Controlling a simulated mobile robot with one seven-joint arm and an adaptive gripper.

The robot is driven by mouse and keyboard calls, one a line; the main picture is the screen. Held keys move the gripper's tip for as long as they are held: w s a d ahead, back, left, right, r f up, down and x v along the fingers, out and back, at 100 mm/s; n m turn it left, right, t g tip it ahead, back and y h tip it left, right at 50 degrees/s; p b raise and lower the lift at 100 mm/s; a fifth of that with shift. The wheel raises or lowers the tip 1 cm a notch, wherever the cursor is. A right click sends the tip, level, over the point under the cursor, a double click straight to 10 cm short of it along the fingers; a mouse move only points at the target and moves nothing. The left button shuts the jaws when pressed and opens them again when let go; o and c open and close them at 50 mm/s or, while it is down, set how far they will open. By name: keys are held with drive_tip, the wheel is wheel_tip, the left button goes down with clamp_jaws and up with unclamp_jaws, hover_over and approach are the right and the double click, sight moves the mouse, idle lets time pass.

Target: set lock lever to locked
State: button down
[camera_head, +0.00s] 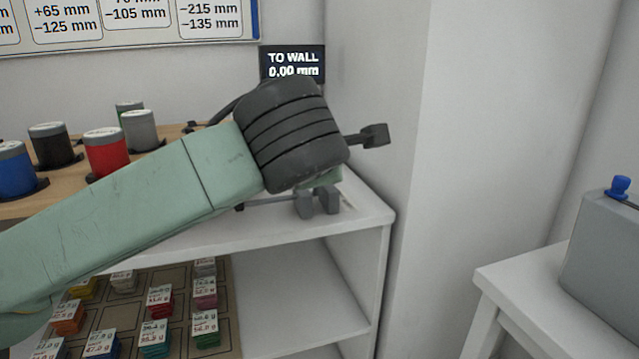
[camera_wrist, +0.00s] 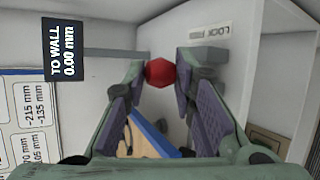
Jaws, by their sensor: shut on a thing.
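A red knob (camera_wrist: 160,73) shows in the wrist view between the tips of my gripper (camera_wrist: 161,74). The fingers close on it from both sides, and the knob is at the tips rather than deep between the pads. A small label (camera_wrist: 210,32) with the word LOCK stands beside it. The rest of the lever is mostly hidden behind the knob and fingers, so its angle is unclear. In the head view my dark wrist covers the knob, above the right end of the white shelf unit (camera_head: 368,216).
A TO WALL display (camera_head: 292,64) reading 0.00 mm stands behind my wrist. Red (camera_head: 107,155), blue (camera_head: 14,172) and other canisters stand on the shelf top at left. A side wall rises close on the right. A grey container (camera_head: 605,250) stands on a white table at far right.

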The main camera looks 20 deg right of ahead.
drive_tip(key=shift+s+f+t+b, duration=0.6)
drive_tip(key=shift+t+b, duration=0.1)
drive_tip(key=shift+b, duration=1.05)
drive_tip(key=c, duration=1.3)
unclamp_jaws()
drive_tip(key=shift+s, duration=0.1)
drive_tip(key=shift+r, duration=0.1)
drive_tip(key=v, duration=1.2)
